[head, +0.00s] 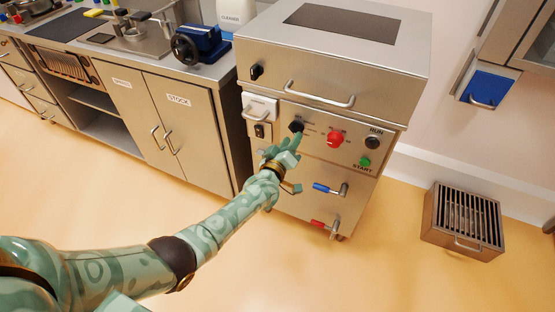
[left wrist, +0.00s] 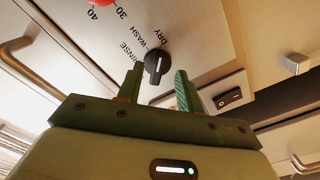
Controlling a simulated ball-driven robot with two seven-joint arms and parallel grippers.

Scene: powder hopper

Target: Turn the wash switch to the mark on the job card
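The wash switch (head: 296,126) is a black knob on the steel machine's front panel, left of a red knob. In the left wrist view the wash switch (left wrist: 156,64) has a white pointer line and the words RINSE, WASH and DRY around it. I cannot tell surely which mark the line meets. My left gripper (head: 288,146) is at the panel just below the knob. In the left wrist view its fingers (left wrist: 157,86) are open, one on each side of the knob's near end, with visible gaps. I make out no job card. My right gripper is not in view.
Near the switch are the red knob (head: 335,139), the RUN knob (head: 373,142), the green START button (head: 364,161) and a rocker switch (left wrist: 228,97). A drawer handle (head: 318,95) sticks out above. Blue (head: 328,188) and red (head: 320,223) levers stick out below. A grated box (head: 464,218) stands right.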

